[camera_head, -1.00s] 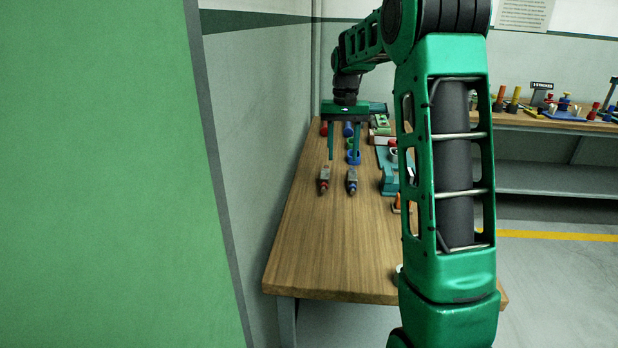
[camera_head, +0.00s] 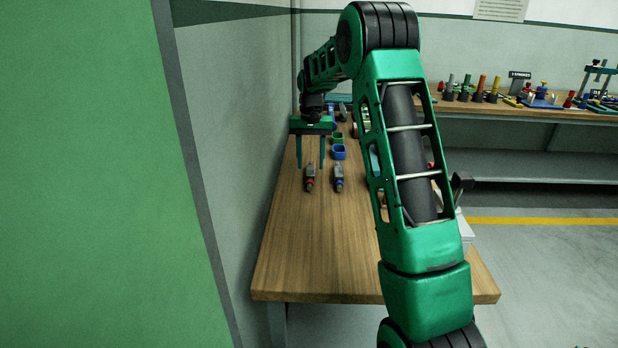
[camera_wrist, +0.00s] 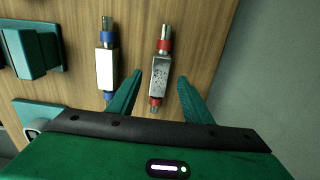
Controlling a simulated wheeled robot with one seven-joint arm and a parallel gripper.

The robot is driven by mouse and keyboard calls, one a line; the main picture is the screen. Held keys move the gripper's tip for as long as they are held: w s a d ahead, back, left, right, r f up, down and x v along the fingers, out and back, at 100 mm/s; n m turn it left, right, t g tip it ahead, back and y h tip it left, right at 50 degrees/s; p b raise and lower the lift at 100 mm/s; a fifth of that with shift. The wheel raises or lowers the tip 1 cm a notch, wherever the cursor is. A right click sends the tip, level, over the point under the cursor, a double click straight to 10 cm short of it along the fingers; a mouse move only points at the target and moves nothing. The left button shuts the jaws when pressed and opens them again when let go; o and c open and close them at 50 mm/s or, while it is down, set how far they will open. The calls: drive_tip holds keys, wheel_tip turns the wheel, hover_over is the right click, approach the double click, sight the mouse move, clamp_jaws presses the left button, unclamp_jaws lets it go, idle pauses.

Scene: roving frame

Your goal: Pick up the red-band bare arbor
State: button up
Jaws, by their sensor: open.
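The red-band arbor (camera_wrist: 160,72) lies on the wooden bench, a grey metal body with red bands at both ends. In the head view it (camera_head: 309,178) is at the left, near the wall. My gripper (camera_wrist: 160,77) is open and empty, its fingertips either side of the red-band arbor in the wrist view. Whether the fingers are level with it or above it I cannot tell. In the head view my gripper (camera_head: 310,166) hangs over the same spot. A blue-band arbor (camera_wrist: 107,66) lies beside it, outside the fingers, with a bright white face.
The wall (camera_wrist: 275,80) runs close along the bench's left side. Green and blue bins (camera_head: 339,152) stand behind the arbors. A teal block (camera_wrist: 30,52) is beyond the blue-band arbor in the wrist view. The front of the bench (camera_head: 320,260) is clear.

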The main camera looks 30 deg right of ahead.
sight(310, 171)
drive_tip(key=shift+f, duration=2.2)
clamp_jaws()
wheel_tip(310, 171, up, 10)
drive_tip(key=shift+r, duration=0.1)
